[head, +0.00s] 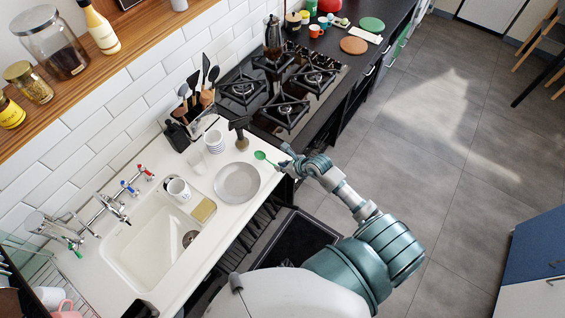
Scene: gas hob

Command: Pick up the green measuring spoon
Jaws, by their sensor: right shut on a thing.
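The green measuring spoon (261,156) is at the counter's front edge, right of the grey plate. Its round bowl points left and its handle runs right into my right gripper (285,163). The right gripper is shut on the handle, and its fingers hide the handle's end. I cannot tell whether the bowl touches the counter or is just above it. My left gripper does not show.
The grey plate (237,183) lies close to the spoon, with a striped cup (214,141) behind it. The gas hob (281,92) is beyond. Open floor (430,170) lies right.

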